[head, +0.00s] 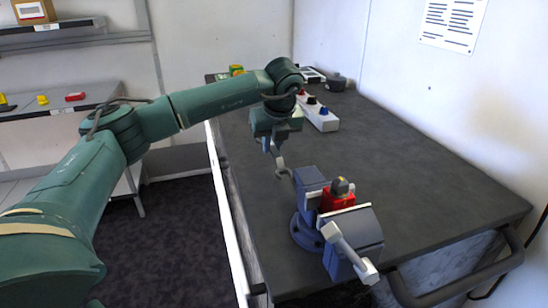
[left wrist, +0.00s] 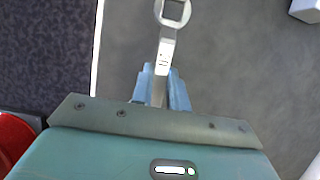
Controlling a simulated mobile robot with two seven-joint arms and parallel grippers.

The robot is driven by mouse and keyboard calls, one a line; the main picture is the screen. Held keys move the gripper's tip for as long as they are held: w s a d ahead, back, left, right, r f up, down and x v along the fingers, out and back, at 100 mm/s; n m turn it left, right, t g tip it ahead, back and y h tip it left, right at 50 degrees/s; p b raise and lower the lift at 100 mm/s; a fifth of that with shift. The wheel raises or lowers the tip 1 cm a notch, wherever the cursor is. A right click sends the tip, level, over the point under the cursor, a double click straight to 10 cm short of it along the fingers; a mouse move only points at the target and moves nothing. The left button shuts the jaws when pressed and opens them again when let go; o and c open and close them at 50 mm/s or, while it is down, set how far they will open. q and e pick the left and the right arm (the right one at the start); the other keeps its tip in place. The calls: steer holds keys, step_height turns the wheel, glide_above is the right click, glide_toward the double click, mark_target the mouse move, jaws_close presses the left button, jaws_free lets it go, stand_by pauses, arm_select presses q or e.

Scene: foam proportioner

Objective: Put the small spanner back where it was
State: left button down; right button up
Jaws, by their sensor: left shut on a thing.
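The small spanner is a silver-grey tool that shows in the head view (head: 282,169) and in the left wrist view (left wrist: 166,50). My left gripper (head: 272,146) is shut on its shaft, and its blue fingers show in the left wrist view (left wrist: 163,88). The spanner's ring-like head points away from the fingers, downward in the head view. The spanner seems to be above the dark bench top (head: 425,160), just behind the vise; the exact height is unclear. The handle end is hidden between the fingers. My right gripper is not in view.
A blue-grey vise (head: 363,234) with a red block (head: 337,200) at its jaws stands at the bench's near end. A white strip with coloured knobs (head: 320,116) and small items lie farther back. The bench's right middle is clear. A side shelf (head: 60,115) stands left.

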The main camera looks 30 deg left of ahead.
arm_select(q)
step_height(320, 180, down, 4)
steer(key=shift+f, duration=0.1)
steer(key=c, duration=1.4)
jaws_free()
steer(key=shift+o, duration=0.2)
steer(key=v, duration=1.2)
steer(key=shift+b, duration=0.4)
